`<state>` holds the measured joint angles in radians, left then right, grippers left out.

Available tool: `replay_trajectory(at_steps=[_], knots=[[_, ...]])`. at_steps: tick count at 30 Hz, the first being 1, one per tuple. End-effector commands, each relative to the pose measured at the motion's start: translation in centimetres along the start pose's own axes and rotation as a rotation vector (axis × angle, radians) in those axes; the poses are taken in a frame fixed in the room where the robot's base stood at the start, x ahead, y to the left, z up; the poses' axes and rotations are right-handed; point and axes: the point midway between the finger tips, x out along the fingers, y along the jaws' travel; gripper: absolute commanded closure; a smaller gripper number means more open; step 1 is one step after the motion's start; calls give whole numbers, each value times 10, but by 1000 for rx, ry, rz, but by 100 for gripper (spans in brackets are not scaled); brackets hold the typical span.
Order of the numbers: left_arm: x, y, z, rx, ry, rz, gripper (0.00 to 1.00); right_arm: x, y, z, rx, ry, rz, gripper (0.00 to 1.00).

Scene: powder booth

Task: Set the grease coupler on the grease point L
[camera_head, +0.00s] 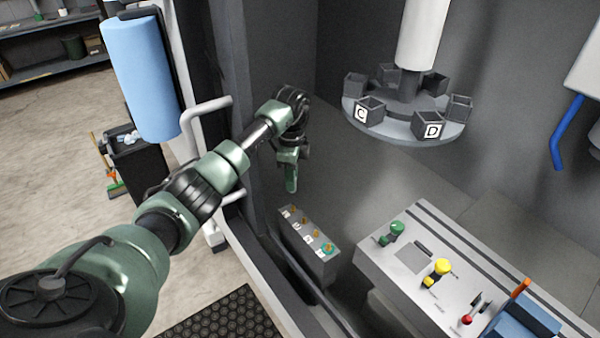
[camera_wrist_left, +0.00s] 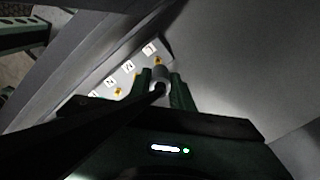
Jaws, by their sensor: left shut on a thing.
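My left gripper (camera_head: 291,178) hangs fingers down, above and behind the grey block (camera_head: 318,268) of grease points in the head view. In the left wrist view its fingers (camera_wrist_left: 160,92) are shut on a grey round piece, the grease coupler (camera_wrist_left: 160,76). The head view does not show the coupler clearly. Several brass grease points stand in a row on the block, each beside a white label. The labels are too small to read surely, so I cannot tell which is L. The point nearest the front (camera_head: 328,248) has a teal ring. The coupler looks apart from them.
A pale bench (camera_head: 400,262) with green, yellow and red fittings stands right of the block. A round carousel (camera_head: 405,118) with lettered cups hangs above at the right. A dark booth post and white handle (camera_head: 205,115) flank my left arm.

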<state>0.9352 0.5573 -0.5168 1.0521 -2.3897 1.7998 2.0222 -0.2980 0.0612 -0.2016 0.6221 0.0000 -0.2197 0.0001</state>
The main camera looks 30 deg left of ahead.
Motion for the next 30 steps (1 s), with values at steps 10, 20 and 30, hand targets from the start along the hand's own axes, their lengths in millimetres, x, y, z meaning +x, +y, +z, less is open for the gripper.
replay_trajectory(at_steps=[10,20,30], knots=[[11,0,2,-54,3,-1,100,6,24,9,-9,-11,27,62],[36,0,2,-53,2,-1,100,27,18,12,-4,-12,21,62],[43,0,2,-52,2,-1,100,32,8,9,-3,-9,9,62]])
